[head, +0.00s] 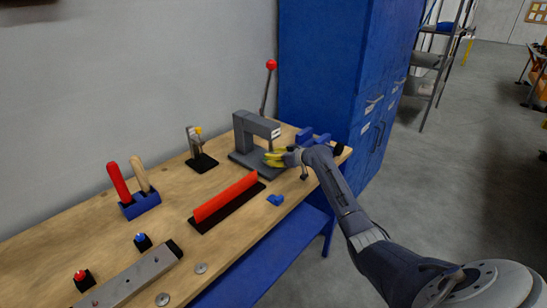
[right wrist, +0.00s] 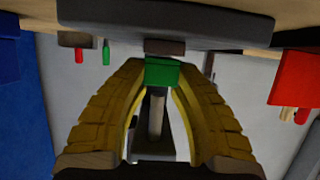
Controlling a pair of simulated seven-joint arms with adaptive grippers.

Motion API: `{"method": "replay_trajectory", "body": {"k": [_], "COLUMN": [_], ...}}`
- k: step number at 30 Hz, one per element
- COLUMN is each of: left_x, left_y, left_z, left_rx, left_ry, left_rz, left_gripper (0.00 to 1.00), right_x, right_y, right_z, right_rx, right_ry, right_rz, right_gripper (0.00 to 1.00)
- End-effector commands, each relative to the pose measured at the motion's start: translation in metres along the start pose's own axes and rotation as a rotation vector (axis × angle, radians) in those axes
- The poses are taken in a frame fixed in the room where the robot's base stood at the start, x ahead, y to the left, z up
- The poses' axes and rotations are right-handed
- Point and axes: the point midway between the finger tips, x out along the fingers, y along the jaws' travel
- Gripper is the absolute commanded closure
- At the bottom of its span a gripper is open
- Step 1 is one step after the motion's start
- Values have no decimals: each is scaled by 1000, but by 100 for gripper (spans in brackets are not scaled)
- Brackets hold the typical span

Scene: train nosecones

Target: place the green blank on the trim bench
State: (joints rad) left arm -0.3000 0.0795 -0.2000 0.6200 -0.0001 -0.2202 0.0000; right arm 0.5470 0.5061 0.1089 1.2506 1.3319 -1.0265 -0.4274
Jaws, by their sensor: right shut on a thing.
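The green blank (right wrist: 162,72) is between the yellow fingertips of my right gripper (right wrist: 160,75), which is shut on it. A dark block (right wrist: 164,47) lies right against the blank in the right wrist view; I cannot tell if they touch. In the head view my right gripper (head: 275,158) is at the grey lever press (head: 256,126), beside its base, and the blank is hidden there. A wooden-topped bench (head: 180,205) runs along the wall; I cannot tell if it is the trim bench. My left gripper is not in view.
A red bar (head: 226,195) on a black base, a small blue piece (head: 275,200), a blue tool holder (head: 141,204) and a grey metal strip (head: 130,277) are on the bench. A blue vise (head: 312,137) sits near the bench end, beside a tall blue cabinet (head: 325,70).

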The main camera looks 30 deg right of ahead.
Motion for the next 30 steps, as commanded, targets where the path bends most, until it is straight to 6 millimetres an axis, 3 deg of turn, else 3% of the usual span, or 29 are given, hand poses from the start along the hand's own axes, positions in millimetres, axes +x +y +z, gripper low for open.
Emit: {"method": "replay_trajectory", "body": {"k": [8,9,15,27,30], "left_x": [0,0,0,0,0], "left_y": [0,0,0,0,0], "left_z": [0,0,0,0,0], "left_rx": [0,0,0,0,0], "left_ry": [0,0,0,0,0], "left_rz": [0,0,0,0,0], "left_gripper": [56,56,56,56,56], "right_x": [1,1,1,2,-12], "right_y": [0,0,0,-1,2], "right_z": [3,3,3,4,4], "right_rx": [0,0,0,1,-5], "right_ry": [-1,-1,0,1,-2], "right_rz": [0,-1,0,-1,3], "right_gripper": [100,69,48,48,48]}}
